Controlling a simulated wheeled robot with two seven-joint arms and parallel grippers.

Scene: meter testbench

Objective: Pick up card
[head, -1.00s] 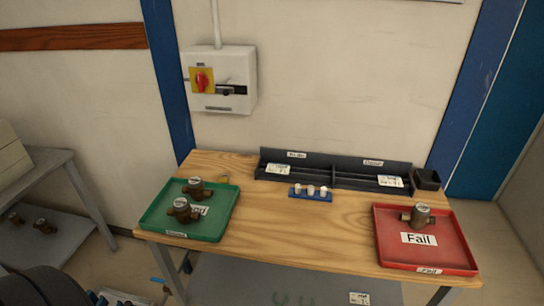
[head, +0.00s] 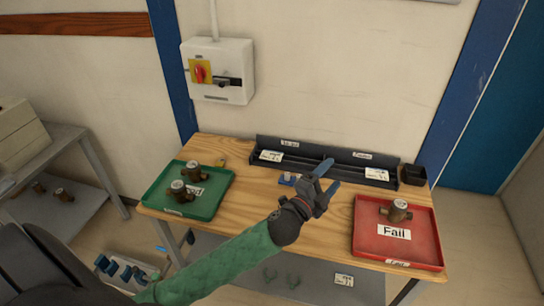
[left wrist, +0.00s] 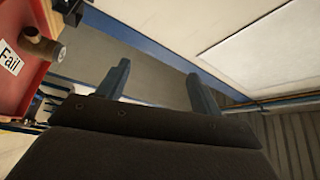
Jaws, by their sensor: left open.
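A white card (head: 271,156) lies in the left compartment of the long black tray (head: 258,140) at the back of the wooden table. Another white card (head: 377,174) lies in its right compartment. A third white card (head: 344,280) is on the shelf under the table. My left gripper (head: 328,178) is open and empty, above the table's middle, in front of the black tray. Its two fingers also show apart in the left wrist view (left wrist: 158,68), with nothing between them. My right gripper is not in view.
A green tray (head: 213,209) with two brass meters is on the left. A red Fail tray (head: 430,252) with one meter (head: 397,211) is on the right. A black box (head: 414,175) stands beside the black tray.

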